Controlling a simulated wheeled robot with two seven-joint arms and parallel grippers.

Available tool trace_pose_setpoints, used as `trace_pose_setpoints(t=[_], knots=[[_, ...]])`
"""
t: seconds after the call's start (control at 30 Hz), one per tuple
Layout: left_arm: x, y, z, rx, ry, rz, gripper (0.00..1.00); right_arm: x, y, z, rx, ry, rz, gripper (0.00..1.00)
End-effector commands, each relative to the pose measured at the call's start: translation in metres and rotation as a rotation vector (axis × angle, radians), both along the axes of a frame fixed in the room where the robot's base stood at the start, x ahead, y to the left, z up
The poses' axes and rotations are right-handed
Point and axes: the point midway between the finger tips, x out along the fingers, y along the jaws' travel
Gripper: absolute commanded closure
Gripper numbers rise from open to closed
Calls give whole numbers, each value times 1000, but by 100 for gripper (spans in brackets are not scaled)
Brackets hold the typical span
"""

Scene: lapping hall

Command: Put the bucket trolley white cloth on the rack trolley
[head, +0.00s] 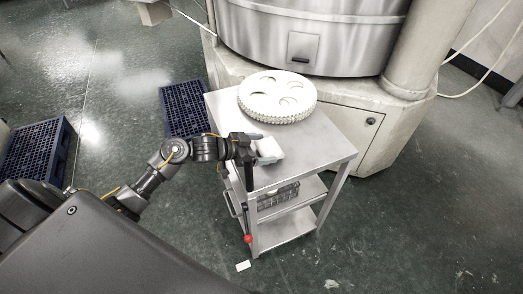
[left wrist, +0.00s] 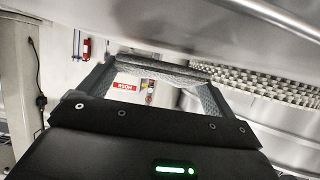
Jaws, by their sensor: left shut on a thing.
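A small folded white cloth (head: 269,150) is at the near left part of a metal trolley's top (head: 318,150). My left gripper (head: 255,148) reaches over the trolley's left edge and is shut on the cloth. The cloth is at or just above the top; I cannot tell if it touches. My right gripper is not in view.
A stack of white toothed discs (head: 277,96) lies on the trolley's far part. A wire basket (head: 278,196) sits on a lower shelf. A large round machine (head: 315,35) stands behind. Blue pallets (head: 186,108) lie on the floor at left. The trolley top's right side is clear.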

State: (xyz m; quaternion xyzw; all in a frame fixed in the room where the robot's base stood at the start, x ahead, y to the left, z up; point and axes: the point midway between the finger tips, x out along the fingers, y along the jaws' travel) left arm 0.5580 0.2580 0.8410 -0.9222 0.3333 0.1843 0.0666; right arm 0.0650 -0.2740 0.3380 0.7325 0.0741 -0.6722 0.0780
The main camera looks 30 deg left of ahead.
Motion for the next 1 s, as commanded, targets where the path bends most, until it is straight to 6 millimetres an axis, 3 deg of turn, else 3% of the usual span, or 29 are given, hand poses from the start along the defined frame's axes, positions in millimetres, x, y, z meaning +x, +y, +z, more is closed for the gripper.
trace_pose_setpoints(t=[0.13,0.57,0.6,0.63,1.0], knots=[[0,1,-13,-1,-1,2,32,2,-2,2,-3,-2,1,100],[0,1,-19,-1,-2,1,32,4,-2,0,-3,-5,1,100],[0,1,-18,0,-2,1,5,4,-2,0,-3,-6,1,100],[0,1,-18,0,-2,1,1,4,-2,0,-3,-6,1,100],[-4,5,-12,2,-2,2,0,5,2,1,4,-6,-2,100]])
